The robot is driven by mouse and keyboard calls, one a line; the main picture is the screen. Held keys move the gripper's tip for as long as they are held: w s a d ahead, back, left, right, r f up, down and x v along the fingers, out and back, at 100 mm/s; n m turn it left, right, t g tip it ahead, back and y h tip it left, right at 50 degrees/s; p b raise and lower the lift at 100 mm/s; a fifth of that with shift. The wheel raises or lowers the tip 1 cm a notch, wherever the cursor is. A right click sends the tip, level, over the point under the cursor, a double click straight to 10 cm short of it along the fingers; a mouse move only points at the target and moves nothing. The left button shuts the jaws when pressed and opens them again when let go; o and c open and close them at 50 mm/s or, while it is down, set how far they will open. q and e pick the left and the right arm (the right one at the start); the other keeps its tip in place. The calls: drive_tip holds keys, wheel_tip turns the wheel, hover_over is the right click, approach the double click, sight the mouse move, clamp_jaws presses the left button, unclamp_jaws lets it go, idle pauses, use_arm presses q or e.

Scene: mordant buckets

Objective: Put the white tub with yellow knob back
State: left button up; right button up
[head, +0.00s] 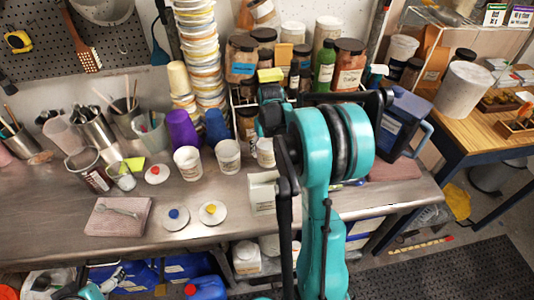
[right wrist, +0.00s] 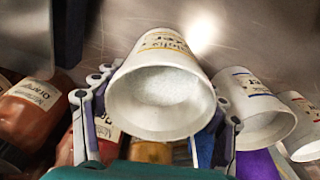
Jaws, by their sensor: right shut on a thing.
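In the right wrist view my right gripper (right wrist: 162,102) is shut around an open white tub (right wrist: 165,100) with pale powder inside. The tub's label has a yellowish stripe. In the head view this tub (head: 265,152) is the rightmost of three white tubs, partly hidden by my right arm. A white lid with a yellow knob (head: 212,211) lies flat near the counter's front edge. My left gripper (head: 112,279) is low at the bottom left, beyond the counter edge; its fingers are too small to read.
Two more open white tubs (head: 187,163) (head: 228,156) stand to the left. Lids with a blue knob (head: 174,214) and a red knob (head: 157,173) lie on the counter. A labelled white container (head: 262,194) stands near the front edge. Jars (head: 348,62) crowd the back.

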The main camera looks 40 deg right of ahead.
wheel_tip(320, 180, down, 2)
drive_tip(key=shift+r, duration=0.1)
drive_tip(key=o, duration=1.3)
